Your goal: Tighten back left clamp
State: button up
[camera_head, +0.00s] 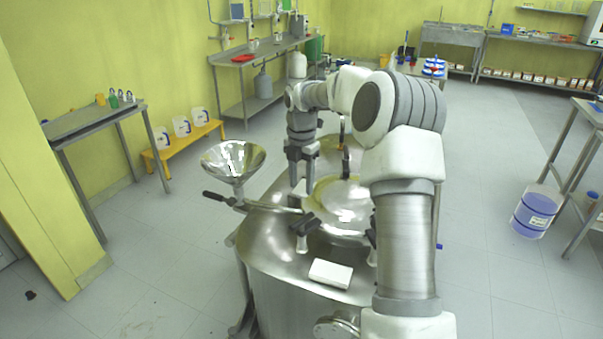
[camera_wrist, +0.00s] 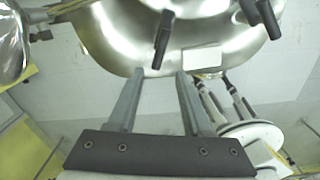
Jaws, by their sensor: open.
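The reactor lid (camera_head: 345,203) is round and shiny. A dark clamp (camera_head: 346,162) stands upright at its back edge, right of my gripper and apart from it; it looks like the back left clamp. My gripper (camera_head: 301,185) points down over the left side of the lid, open and empty. A front left clamp (camera_head: 303,224) sits nearer the viewer, also seen in the wrist view (camera_wrist: 163,42), where it lies beyond and between the fingertips (camera_wrist: 160,72). A second front clamp (camera_wrist: 262,15) is to its right. My arm hides the lid's right side.
A steel funnel (camera_head: 233,160) stands left of the vessel, with a black-ended handle (camera_head: 216,197) below it. A white box (camera_head: 330,273) lies on the vessel top (camera_head: 275,255) in front of the lid. Side tables stand well clear.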

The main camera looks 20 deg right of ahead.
jog(key=shift+r, duration=1.35)
jog(key=s+a+r+m+t+h, duration=0.1)
jog(key=s+a+r+m, duration=0.45)
jog(key=s, duration=0.25)
jog(key=s+a+r+m+t+h, duration=0.1)
jog(key=s+a+r+m+t, duration=0.1)
jog(key=s+a+r+m, duration=0.35)
jog(key=s+m+t+y, duration=0.2)
jog(key=s+m, duration=1.1)
jog(key=s, duration=0.7)
jog(key=shift+s+a+f+m+t, duration=0.3)
jog(key=shift+s+a+f, duration=0.05)
jog(key=shift+a+f, duration=0.1)
